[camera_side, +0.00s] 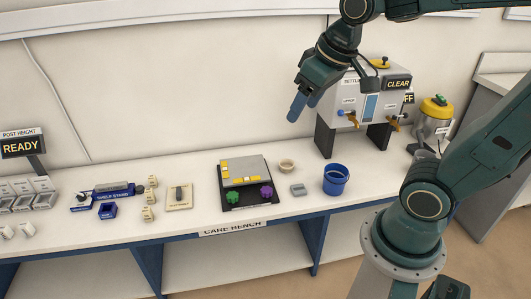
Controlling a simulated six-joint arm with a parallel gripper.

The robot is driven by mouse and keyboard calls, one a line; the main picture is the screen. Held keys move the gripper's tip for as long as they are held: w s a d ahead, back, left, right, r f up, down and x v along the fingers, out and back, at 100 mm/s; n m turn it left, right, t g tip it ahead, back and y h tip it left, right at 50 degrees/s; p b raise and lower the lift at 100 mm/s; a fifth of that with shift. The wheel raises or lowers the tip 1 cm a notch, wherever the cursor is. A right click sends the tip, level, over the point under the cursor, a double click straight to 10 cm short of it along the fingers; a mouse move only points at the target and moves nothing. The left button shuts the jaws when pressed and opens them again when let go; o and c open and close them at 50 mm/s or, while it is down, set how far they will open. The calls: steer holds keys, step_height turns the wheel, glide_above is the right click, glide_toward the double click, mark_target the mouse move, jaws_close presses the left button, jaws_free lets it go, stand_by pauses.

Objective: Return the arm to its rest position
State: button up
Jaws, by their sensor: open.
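My gripper (304,102) is in the upper middle of the side view, at the end of my dark green arm. It hangs in the air above the bench (240,222), in front of the left part of the grey settling unit. Its blue fingertips point down and to the left. The jaws are open and I see nothing between them. My arm reaches in from the right, and its upper links run out of the top of the picture.
The settling unit (350,95) with its CLEAR sign (398,84) stands close behind my gripper. A blue bucket (336,180), a dark board with purple and green knobs (232,200), and a yellow-topped canister (434,113) stand on the bench. Small blocks and stands lie left.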

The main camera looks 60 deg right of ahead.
steer(key=s+a+n+t, duration=0.1)
steer(key=s+a, duration=0.1)
steer(key=s, duration=0.6)
